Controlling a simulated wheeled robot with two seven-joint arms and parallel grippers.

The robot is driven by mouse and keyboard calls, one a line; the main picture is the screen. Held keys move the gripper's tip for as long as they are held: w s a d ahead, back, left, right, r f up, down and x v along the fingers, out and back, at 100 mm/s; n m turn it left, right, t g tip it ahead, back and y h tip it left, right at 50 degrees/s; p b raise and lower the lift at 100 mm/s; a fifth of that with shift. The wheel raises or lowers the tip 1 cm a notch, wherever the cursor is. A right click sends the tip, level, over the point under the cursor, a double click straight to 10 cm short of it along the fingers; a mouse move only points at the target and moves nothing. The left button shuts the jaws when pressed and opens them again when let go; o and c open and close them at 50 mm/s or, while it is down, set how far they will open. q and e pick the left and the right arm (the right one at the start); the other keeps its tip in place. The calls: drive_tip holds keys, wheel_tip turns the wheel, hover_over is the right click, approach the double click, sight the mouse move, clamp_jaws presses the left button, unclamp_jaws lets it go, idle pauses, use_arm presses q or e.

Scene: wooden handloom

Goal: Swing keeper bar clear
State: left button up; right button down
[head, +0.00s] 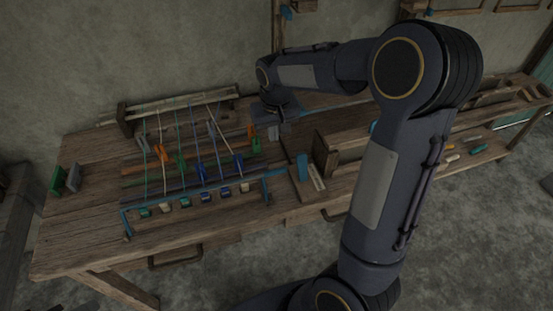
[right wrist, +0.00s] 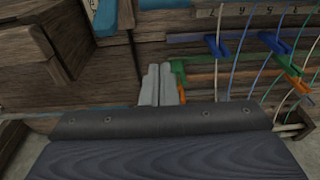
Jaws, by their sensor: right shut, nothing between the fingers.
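The wooden handloom (head: 130,172) lies on the workbench, with several coloured threads running over cross bars that carry blue, orange and green clips. I cannot tell for sure which bar is the keeper bar. A thin blue bar (head: 190,194) spans the loom's front edge. My right gripper (head: 279,132) is at the loom's back right corner, shut and empty. My left gripper is not in view.
A wooden box-like frame (head: 322,156) stands right of the loom, with a blue upright piece (head: 302,168) near it. Green and grey blocks (head: 65,178) sit at the bench's left end. Bare bench top (head: 85,225) is free at the left front.

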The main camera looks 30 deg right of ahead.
drive_tip(key=f, duration=0.6)
drive_tip(key=w+f, duration=0.1)
drive_tip(key=f, duration=0.3)
drive_tip(key=shift+d, duration=0.2)
drive_tip(key=s, duration=0.1)
drive_tip(key=s+r+p, duration=0.1)
drive_tip(key=s+a, duration=0.1)
drive_tip(key=shift+s+r+p, duration=0.15)
drive_tip(key=shift+s+p, duration=0.15)
